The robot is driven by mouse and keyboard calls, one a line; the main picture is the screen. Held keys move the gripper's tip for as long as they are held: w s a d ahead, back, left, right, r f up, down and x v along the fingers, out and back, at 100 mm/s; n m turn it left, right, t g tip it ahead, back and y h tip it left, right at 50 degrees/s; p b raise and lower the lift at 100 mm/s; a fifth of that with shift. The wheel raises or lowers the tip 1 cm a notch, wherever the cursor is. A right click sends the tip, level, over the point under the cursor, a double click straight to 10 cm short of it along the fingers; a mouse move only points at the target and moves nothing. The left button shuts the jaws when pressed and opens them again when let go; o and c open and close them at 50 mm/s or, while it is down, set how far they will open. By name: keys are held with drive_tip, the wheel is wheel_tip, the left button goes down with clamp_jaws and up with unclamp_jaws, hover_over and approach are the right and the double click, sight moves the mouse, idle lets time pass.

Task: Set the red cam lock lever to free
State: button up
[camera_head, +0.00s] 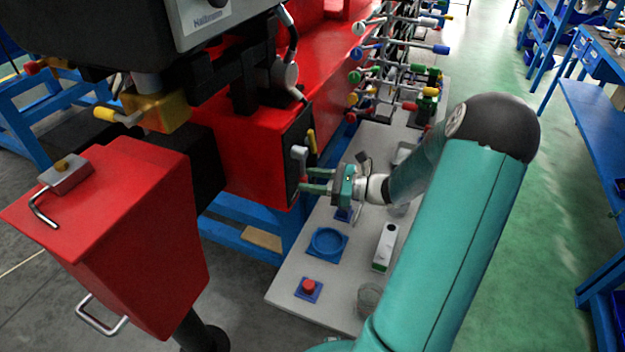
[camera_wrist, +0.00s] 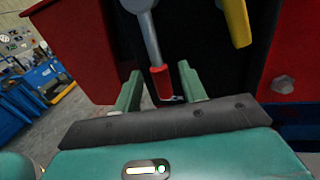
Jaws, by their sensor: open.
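The red cam lock lever (camera_wrist: 161,82) shows in the wrist view as a grey shaft hanging down to a red end. It is mounted on a dark plate (camera_head: 293,142) on the side of the red housing. In the head view its grey upper part (camera_head: 299,155) shows, and the red end is small near my fingertips. My gripper (camera_head: 306,180) is open at the plate. In the wrist view its two green fingers (camera_wrist: 160,76) stand one on each side of the red end, with a gap visible. Contact cannot be told.
A yellow lever (camera_wrist: 237,22) hangs just right of the red one in the wrist view. Several coloured levers (camera_head: 400,50) stick out farther back.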

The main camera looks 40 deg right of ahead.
clamp_jaws()
